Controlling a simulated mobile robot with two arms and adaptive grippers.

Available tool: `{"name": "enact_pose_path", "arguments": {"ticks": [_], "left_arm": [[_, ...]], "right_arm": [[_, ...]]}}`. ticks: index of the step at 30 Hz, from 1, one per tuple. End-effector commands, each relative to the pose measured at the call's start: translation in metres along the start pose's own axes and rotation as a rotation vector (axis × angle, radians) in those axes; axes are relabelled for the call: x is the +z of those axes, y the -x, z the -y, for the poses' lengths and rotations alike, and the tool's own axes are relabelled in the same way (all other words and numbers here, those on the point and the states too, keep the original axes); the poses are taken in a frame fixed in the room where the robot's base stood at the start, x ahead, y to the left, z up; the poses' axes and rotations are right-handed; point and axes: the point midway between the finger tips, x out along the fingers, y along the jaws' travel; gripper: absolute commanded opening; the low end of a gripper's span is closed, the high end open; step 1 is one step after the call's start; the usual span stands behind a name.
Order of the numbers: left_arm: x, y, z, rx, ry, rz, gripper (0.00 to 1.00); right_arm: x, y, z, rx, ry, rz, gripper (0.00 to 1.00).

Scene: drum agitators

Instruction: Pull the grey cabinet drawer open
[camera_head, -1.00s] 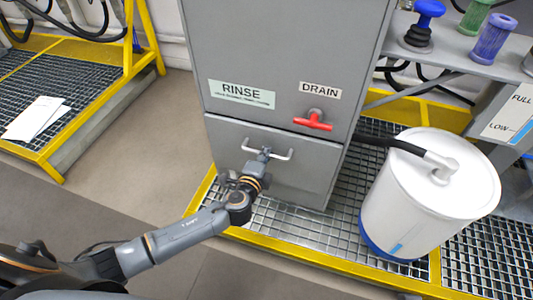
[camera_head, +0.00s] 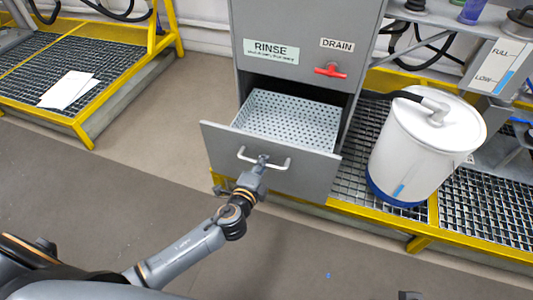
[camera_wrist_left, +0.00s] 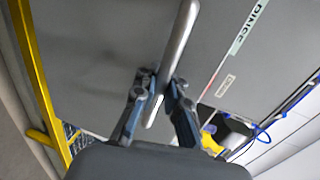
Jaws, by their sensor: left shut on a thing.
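The grey cabinet (camera_head: 300,30) stands at the top middle of the head view. Its grey drawer (camera_head: 235,172) is pulled out toward me, and the perforated tray inside (camera_head: 290,118) shows empty. The drawer's pale bar handle (camera_head: 280,165) is on its front. My left gripper (camera_head: 262,162) is at the handle's middle. In the left wrist view its two fingers (camera_wrist_left: 158,92) are shut on the handle (camera_wrist_left: 177,45), one on each side. My right gripper is not clearly in view; only a small dark part shows at the bottom edge.
A white drum (camera_head: 420,145) with a hose stands right of the cabinet on yellow-edged grating (camera_head: 480,205). A red drain handle (camera_head: 330,71) is above the drawer. Papers (camera_head: 68,90) lie on the left platform. The floor before the drawer is clear.

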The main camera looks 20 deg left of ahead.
Motion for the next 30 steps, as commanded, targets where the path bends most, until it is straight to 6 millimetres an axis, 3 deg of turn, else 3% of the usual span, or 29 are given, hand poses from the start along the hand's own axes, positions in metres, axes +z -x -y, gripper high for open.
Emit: {"name": "enact_pose_path", "arguments": {"ticks": [6,17,18,21,22,30], "left_arm": [[0.001,0.015,-0.002,-0.002,-0.001,0.001,0.0],[0.0,0.016,-0.002,-0.003,-0.001,0.0,0.0],[0.0,0.016,-0.002,-0.003,-0.001,0.0,0.11],[0.0,0.016,-0.002,-0.003,-0.001,0.0,0.31],[0.0,0.016,-0.002,-0.003,-0.001,0.0,0.34],[0.0,0.016,-0.003,-0.001,-0.001,0.0,0.34]], "right_arm": [[-0.001,0.001,0.0,0.0,0.0,-0.002,0.4],[-0.001,0.001,0.0,0.0,0.0,-0.001,0.4],[-0.001,0.001,0.0,0.0,0.0,-0.001,0.4],[-0.001,0.001,0.0,0.0,0.0,-0.001,0.4],[-0.001,0.001,0.0,0.0,0.0,-0.001,0.4],[0.0,0.001,0.0,-0.001,-0.003,0.0,0.4]]}}
